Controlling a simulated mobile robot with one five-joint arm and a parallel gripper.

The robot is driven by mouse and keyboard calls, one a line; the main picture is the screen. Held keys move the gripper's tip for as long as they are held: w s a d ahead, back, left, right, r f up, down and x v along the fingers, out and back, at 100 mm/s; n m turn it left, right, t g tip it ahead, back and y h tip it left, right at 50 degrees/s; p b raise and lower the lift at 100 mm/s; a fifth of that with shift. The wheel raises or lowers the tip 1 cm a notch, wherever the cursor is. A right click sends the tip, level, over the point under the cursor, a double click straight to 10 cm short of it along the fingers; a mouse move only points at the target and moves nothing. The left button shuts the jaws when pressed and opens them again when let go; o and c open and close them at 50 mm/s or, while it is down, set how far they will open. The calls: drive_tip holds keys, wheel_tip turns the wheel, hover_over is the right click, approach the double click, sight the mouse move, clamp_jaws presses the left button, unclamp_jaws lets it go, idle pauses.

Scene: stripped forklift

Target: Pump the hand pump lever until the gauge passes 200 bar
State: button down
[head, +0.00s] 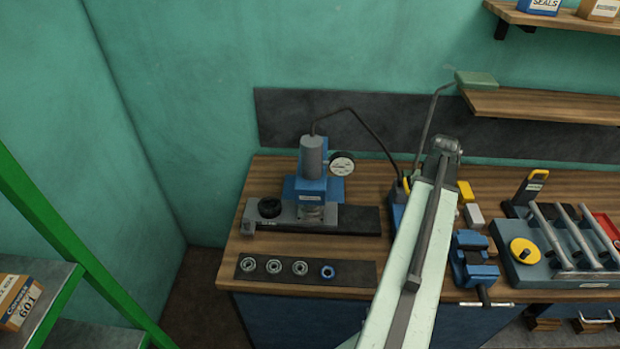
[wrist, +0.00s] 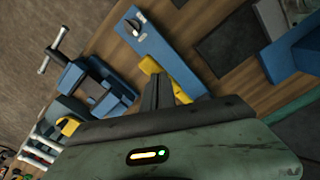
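The hand pump (head: 396,208) is a blue body with a yellow part on the bench, partly hidden behind my arm. My gripper is hidden in the head view. In the wrist view my gripper (wrist: 160,88) has dark fingers close together, beside a yellow bar (wrist: 172,78) and the blue pump body (wrist: 165,40). I cannot tell whether they hold anything.
A blue vise (head: 474,262) stands right of my arm, with yellow and white blocks behind it. A blue rack with grey bars (head: 565,243) is farther right. A hose links press and pump.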

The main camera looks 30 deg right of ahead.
wheel_tip(320, 180, down, 8)
drive_tip(key=b, duration=0.7)
wheel_tip(320, 180, up, 9)
drive_tip(key=p, duration=0.8)
drive_tip(key=shift+f, duration=0.15)
idle(0.8)
wheel_tip(320, 180, up, 7)
drive_tip(key=p, duration=0.7)
drive_tip(key=shift+w+p, duration=0.15)
drive_tip(key=shift+p, duration=0.15)
idle(0.4)
drive_tip(key=shift+d, duration=0.1)
